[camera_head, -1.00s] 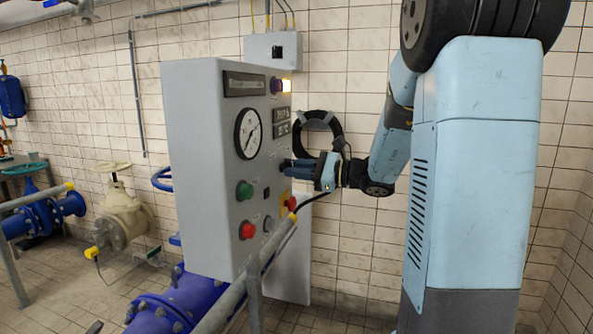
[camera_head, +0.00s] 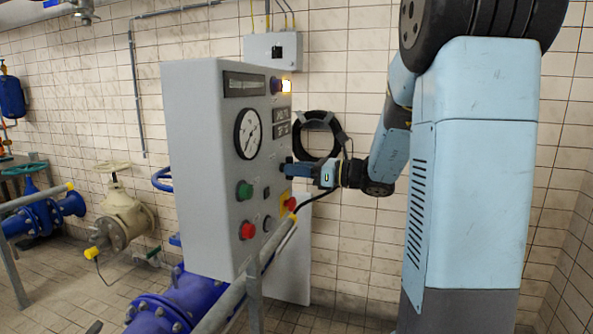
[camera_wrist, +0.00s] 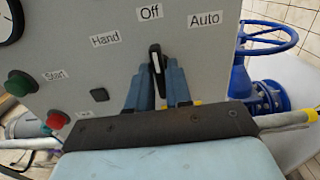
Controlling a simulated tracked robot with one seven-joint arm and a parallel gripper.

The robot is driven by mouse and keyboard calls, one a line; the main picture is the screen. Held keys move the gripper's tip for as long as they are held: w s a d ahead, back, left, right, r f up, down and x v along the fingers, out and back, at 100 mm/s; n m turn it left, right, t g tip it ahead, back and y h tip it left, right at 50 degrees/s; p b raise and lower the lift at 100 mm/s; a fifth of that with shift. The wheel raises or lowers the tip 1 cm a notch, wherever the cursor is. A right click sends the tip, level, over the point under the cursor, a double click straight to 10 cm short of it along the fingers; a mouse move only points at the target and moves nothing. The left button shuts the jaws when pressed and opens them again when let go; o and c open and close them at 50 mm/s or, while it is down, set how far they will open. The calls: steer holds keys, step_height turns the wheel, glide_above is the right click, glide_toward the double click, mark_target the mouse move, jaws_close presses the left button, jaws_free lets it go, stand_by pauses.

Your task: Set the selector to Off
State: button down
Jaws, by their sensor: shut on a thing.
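The selector (camera_wrist: 155,60) is a black knob with a white line on the grey panel. In the wrist view its line points up towards the "Off" label (camera_wrist: 149,12), between "Hand" (camera_wrist: 105,40) on the left and "Auto" (camera_wrist: 204,20) on the right. My gripper (camera_wrist: 158,76) is shut on the selector, with one blue finger on each side of it. In the head view my gripper (camera_head: 291,168) reaches the panel face from the right, and the selector is hidden behind its fingers.
The grey control panel (camera_head: 200,170) carries a round gauge (camera_head: 248,133), a green button (camera_head: 244,190), a red button (camera_head: 247,230) and a red knob on yellow (camera_head: 290,203). A grey rail (camera_head: 235,295) runs in front below. Blue pipes (camera_head: 180,300) lie beneath the panel.

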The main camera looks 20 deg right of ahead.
stand_by(0.3)
steer(key=c, duration=1.2)
jaws_free()
steer(key=shift+o, duration=0.2)
steer(key=v, duration=1.3)
steer(key=shift+s+d, duration=0.25)
steer(key=shift+d, duration=0.1)
steer(key=shift+f, duration=0.1)
